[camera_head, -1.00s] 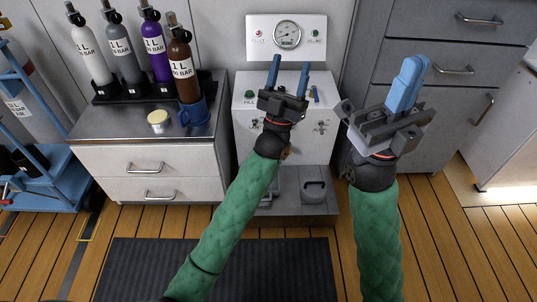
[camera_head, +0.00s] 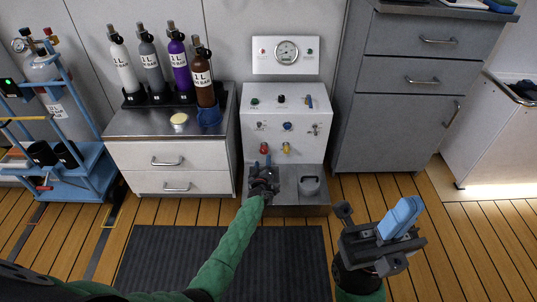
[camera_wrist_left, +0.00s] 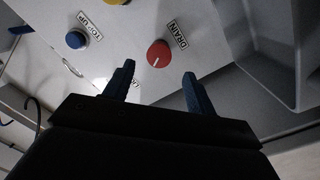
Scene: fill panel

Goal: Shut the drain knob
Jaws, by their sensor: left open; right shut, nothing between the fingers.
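The drain knob (camera_wrist_left: 158,54) is red and round with a white line mark, on the white panel beside a DRAIN label (camera_wrist_left: 177,34). In the head view it is the red knob (camera_head: 264,148) at the lower left of the panel front (camera_head: 285,108). My left gripper (camera_head: 262,161) is open just below it. In the left wrist view the fingers of my left gripper (camera_wrist_left: 159,70) point toward the knob, one on each side in the picture; I see no clear contact. My right gripper (camera_head: 408,209) is shut and empty, over the floor at the lower right.
A yellow knob (camera_head: 286,148) sits right of the drain knob, and a blue knob (camera_head: 287,126) sits above; the blue one has a TOP UP label in the wrist view. A grey ledge (camera_head: 288,194) juts out below the panel. Bottles stand on the left cabinet (camera_head: 150,122).

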